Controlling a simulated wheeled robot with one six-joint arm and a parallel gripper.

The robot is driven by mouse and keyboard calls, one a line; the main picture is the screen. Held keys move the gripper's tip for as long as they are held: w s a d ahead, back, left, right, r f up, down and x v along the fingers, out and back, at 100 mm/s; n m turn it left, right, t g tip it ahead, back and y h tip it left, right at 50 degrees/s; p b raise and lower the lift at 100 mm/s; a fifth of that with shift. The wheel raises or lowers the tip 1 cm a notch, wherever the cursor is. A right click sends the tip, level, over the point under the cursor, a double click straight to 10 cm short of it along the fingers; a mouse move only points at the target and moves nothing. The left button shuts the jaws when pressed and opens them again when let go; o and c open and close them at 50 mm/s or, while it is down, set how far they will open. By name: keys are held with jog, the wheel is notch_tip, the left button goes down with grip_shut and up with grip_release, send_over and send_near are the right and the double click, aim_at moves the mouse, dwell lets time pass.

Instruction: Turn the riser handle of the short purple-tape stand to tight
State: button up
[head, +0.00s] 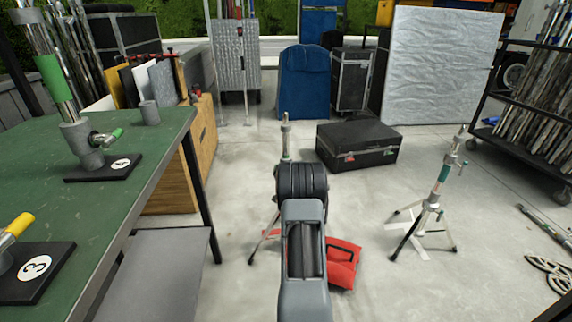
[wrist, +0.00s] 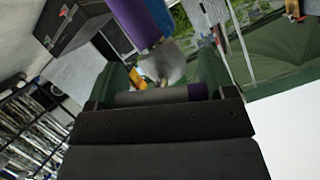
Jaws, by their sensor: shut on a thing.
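In the wrist view, a riser tube with a wide purple tape band (wrist: 138,18) rises at the top, tilted in the picture. A grey bar handle with a purple end (wrist: 199,92) lies crosswise between the dark green fingers of my gripper (wrist: 160,88). My gripper is shut on this handle. In the head view my own arm covers the gripper, the handle and most of the stand behind it. Only that stand's slim metal top (head: 286,133) and a leg at the lower left show. I cannot tell how tight the handle is.
A second stand with teal tape (head: 439,177) is at the right. A red sandbag (head: 343,263) lies by the near stand's base. A black case (head: 358,146) sits behind. A green table (head: 130,185) bounds the left. Floor between the stands is mostly clear.

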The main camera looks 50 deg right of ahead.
jog(key=m+p, duration=0.1)
jog(key=p, duration=0.1)
jog(key=m+t+p, duration=0.1)
jog(key=shift+r+y+p, duration=0.3)
jog(key=shift+p, duration=0.05)
jog(key=shift+f+m+t+p, duration=0.1)
jog(key=shift+m+t+p, duration=0.5)
jog(key=shift+m+p, duration=0.3)
jog(key=m+t, duration=0.1)
jog(key=m, duration=0.1)
jog(key=shift+w+m+y, duration=0.1)
jog(key=shift+m+y, duration=0.3)
jog(key=shift+m+t, duration=0.6)
jog(key=shift+m, duration=0.4)
jog(key=o, duration=0.9)
jog(key=shift+a, duration=0.1)
jog(key=p+v, duration=0.3)
jog(key=v, duration=1)
jog(key=shift+s+a, duration=0.15)
jog(key=shift+s, duration=0.2)
